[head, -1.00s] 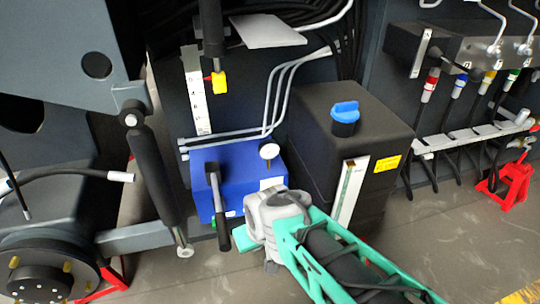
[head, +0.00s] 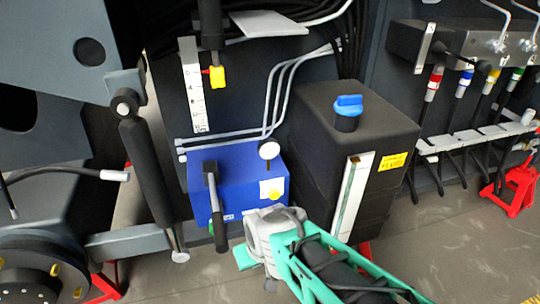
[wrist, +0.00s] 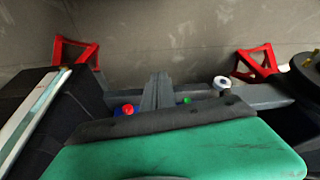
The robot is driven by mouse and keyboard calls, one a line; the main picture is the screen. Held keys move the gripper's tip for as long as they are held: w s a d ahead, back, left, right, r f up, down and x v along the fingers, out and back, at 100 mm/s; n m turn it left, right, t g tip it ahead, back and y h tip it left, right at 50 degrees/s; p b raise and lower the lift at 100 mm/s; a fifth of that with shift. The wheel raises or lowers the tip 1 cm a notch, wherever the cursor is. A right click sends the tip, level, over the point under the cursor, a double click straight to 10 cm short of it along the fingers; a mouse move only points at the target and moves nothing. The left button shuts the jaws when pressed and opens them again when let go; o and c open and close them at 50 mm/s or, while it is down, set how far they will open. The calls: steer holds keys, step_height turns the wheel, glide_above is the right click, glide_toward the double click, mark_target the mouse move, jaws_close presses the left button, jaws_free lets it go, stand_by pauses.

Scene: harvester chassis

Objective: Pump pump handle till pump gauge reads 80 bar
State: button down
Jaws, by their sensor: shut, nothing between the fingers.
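The pump is a blue box (head: 240,180) in the middle of the head view. Its black pump handle (head: 214,205) hangs down along the front left face. The round white pump gauge (head: 269,150) stands on top at the right; its reading is too small to tell.
A black tank (head: 345,150) with a blue cap stands right of the pump. Grey pipes (head: 270,105) run above it. A black strut (head: 150,175) hangs at the left. Red stands (head: 515,185) are on the floor; two show in the wrist view (wrist: 76,52). Open floor lies in front.

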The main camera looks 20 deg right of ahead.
steer(key=b+x, duration=0.1)
steer(key=x, duration=0.1)
steer(key=s+b+x, duration=0.1)
steer(key=x, duration=0.1)
steer(key=shift+f+b, duration=0.2)
steer(key=shift+b, duration=0.15)
steer(key=shift+s+a+r+p, duration=0.1)
steer(key=shift+s+r+p, duration=0.15)
steer(key=shift+s+p, duration=0.35)
steer(key=shift+f, duration=0.1)
steer(key=s+f+b+x, duration=0.1)
steer(key=s+b+x, duration=0.2)
steer(key=b+x, duration=0.8)
steer(key=shift+s+x, duration=0.2)
steer(key=shift+x, duration=1.6)
steer(key=shift+s, duration=0.1)
